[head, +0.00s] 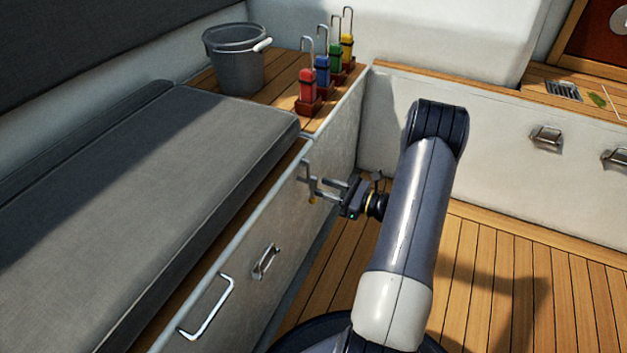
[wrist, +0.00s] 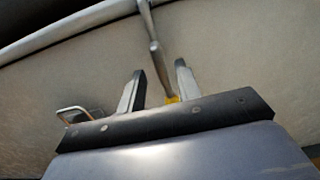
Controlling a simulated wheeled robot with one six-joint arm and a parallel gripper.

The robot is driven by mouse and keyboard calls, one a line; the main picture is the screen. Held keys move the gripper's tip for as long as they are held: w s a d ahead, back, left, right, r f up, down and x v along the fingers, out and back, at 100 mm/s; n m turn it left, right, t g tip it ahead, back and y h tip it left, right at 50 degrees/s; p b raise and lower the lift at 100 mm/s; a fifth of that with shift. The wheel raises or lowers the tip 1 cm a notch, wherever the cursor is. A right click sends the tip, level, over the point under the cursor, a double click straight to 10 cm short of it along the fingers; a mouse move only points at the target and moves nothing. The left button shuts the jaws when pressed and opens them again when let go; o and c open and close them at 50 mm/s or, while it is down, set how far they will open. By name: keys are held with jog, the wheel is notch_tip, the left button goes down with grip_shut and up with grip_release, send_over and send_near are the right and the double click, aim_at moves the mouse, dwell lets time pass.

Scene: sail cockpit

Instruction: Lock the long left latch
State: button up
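The long left latch (head: 307,178) is a thin grey metal lever on the pale front of the left-hand bench locker, with a small yellow part at its lower end. In the wrist view its lever (wrist: 154,48) runs down from the locker's top edge, and the yellow part (wrist: 172,99) shows between my fingers. My gripper (head: 324,189) is at the latch, coming from the right. In the wrist view my gripper (wrist: 160,68) is open, with a finger on each side of the lever. I cannot tell whether either finger touches it.
A shorter latch (head: 265,261) and a handle (head: 207,308) stick out of the same front, nearer me. A grey bucket (head: 236,62) and several coloured blocks with shackles, one red (head: 306,86), stand on the bench end. The wooden floor (head: 480,265) at right is clear.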

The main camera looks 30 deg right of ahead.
aim_at(308, 180)
jog(key=shift+p+v, duration=0.5)
jog(key=shift+v, duration=1.9)
jog(key=b+x, duration=0.3)
jog(key=x, duration=0.8)
jog(key=shift+m, duration=0.3)
jog(key=shift+s, duration=0.1)
